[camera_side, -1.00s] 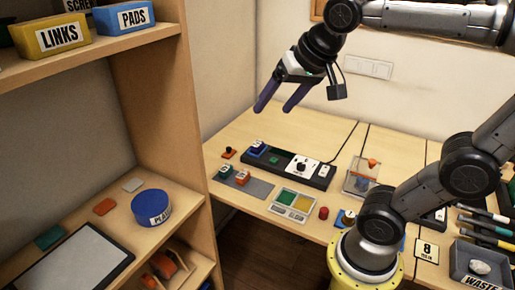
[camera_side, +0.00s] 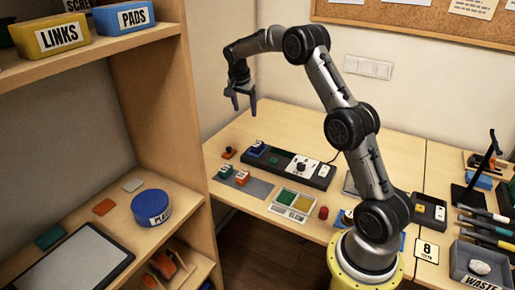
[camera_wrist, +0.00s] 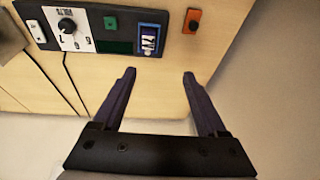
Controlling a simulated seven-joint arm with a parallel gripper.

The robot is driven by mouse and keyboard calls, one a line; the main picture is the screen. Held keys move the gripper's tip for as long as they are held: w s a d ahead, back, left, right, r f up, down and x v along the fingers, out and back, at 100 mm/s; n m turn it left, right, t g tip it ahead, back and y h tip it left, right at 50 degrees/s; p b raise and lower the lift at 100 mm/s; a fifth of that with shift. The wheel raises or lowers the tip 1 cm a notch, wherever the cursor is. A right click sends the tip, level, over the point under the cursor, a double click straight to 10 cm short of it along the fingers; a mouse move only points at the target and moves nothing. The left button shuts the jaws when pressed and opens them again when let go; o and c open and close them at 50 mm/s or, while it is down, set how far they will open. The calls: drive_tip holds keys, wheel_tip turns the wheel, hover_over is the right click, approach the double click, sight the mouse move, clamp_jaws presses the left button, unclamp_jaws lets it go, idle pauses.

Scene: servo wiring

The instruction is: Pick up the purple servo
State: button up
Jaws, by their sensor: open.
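The purple servo (camera_side: 257,148) looks dark blue-purple with a white label and sits at the left end of the dark panel (camera_side: 316,181). In the wrist view the servo (camera_wrist: 149,40) is in the panel's end, near the top, beyond my fingertips and slightly left of the middle between them. My gripper (camera_side: 245,108) is open and empty, above and apart from the table, toward the back wall. Its two dark purple fingers also show in the wrist view (camera_wrist: 159,75), with nothing between them.
A small orange part (camera_side: 228,153) lies left of the panel; it also shows in the wrist view (camera_wrist: 191,20). A green servo (camera_side: 224,171) and an orange-red servo (camera_side: 242,177) are on a grey mat (camera_side: 260,188) in front. A shelf unit (camera_side: 165,100) stands at left.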

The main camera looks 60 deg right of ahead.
approach(257, 143)
drive_tip(key=f, duration=0.2)
drive_tip(key=shift+w+d+f+g, duration=0.1)
drive_tip(key=shift+d+f+g, duration=0.15)
drive_tip(key=shift+f+g, duration=0.15)
drive_tip(key=shift+x, duration=3.05)
drive_tip(key=shift+w+d+r, duration=0.1)
drive_tip(key=shift+w, duration=0.05)
clamp_jaws()
